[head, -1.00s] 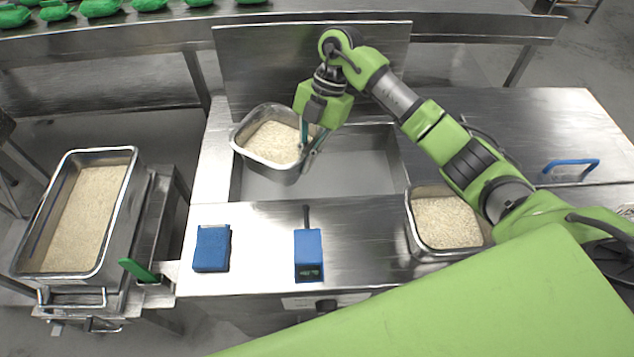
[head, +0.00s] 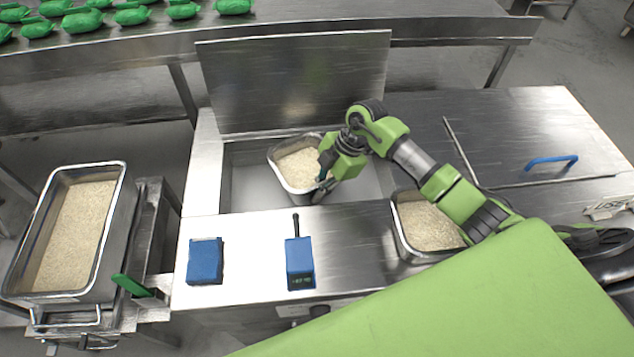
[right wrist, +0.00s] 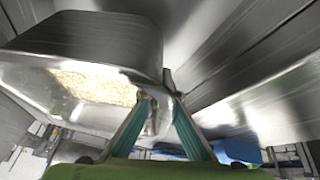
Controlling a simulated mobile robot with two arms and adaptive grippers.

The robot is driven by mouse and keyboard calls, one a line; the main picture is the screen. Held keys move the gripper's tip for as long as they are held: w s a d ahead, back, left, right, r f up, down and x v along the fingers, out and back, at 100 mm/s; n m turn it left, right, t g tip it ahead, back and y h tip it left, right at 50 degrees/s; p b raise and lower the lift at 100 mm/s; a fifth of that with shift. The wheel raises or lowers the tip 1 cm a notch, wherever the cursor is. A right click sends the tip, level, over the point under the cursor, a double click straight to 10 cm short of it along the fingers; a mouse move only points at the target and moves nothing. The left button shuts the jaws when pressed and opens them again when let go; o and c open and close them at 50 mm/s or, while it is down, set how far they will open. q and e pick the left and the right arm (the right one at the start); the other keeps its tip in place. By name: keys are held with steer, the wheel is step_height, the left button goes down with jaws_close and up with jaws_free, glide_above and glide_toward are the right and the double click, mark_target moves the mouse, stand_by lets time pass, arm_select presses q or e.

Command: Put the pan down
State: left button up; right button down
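A small steel pan (head: 303,190) with rice in it hangs tilted at the front of an open steel well (head: 240,187). My right gripper (head: 324,180) is shut on the pan's right rim. In the right wrist view the pan (right wrist: 110,40) fills the upper left, with its rim between the teal fingers (right wrist: 162,110). I cannot tell whether the pan's underside touches anything. My left gripper is not in view.
A blue sponge-like block (head: 205,261) and a blue handheld device (head: 299,262) lie on the front counter (head: 345,225). A large rice tray (head: 122,190) stands at the left, with a green-handled tool (head: 133,286) beside it. Green bags lie on the back table.

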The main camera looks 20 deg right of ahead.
steer(key=shift+w+f, duration=0.15)
steer(key=shift+f, duration=1.65)
steer(key=c, duration=2.7)
jaws_free()
steer(key=shift+s+f, duration=0.2)
steer(key=o, duration=0.4)
steer(key=shift+r, duration=0.1)
steer(key=b+v, duration=0.1)
steer(key=v, duration=1.1)
steer(key=shift+s, duration=0.1)
